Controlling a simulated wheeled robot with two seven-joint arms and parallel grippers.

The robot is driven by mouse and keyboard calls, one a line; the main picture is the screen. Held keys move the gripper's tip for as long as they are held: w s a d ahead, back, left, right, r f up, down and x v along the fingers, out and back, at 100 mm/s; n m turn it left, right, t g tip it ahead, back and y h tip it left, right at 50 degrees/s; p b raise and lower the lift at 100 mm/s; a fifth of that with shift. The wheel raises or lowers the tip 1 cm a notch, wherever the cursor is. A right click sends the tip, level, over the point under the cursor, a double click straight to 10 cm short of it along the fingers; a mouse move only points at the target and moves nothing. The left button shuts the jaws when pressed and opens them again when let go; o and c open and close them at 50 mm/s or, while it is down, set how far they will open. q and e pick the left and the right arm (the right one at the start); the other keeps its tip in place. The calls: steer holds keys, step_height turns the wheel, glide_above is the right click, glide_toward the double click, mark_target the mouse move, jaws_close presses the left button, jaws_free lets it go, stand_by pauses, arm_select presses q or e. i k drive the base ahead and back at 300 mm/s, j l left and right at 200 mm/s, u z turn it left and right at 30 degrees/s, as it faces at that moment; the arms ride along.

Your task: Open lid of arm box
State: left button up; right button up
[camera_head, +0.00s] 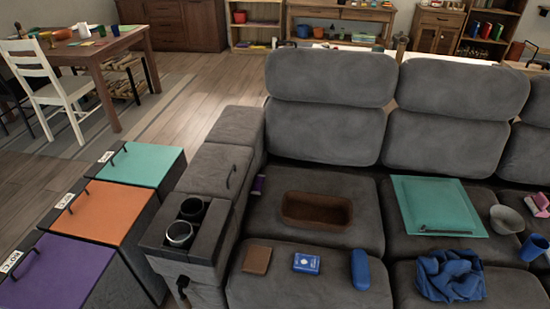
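The arm box is built into the grey sofa armrest, and its grey lid (212,168) lies flat and closed. A dark curved handle (231,176) stands on the lid near its right side. In front of the lid, the armrest has a cup holder panel (207,228) with two round holders, one with a silvery rim. What is inside the arm box is hidden by the lid. Neither of my grippers is in view.
Boxes with teal (137,164), orange (103,212) and purple (58,272) lids stand left of the armrest. On the seats lie a brown basket (316,222), a teal tray (436,205), a blue case (360,270) and a blue cloth (450,276).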

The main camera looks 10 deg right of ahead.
mark_target(218, 171)
steer(key=i+j+z, duration=0.15)
steer(key=j+z, duration=0.25)
steer(key=i+j+z, duration=0.1)
steer(key=j+z, duration=0.7)
steer(key=i+l, duration=0.05)
steer(key=l, duration=0.05)
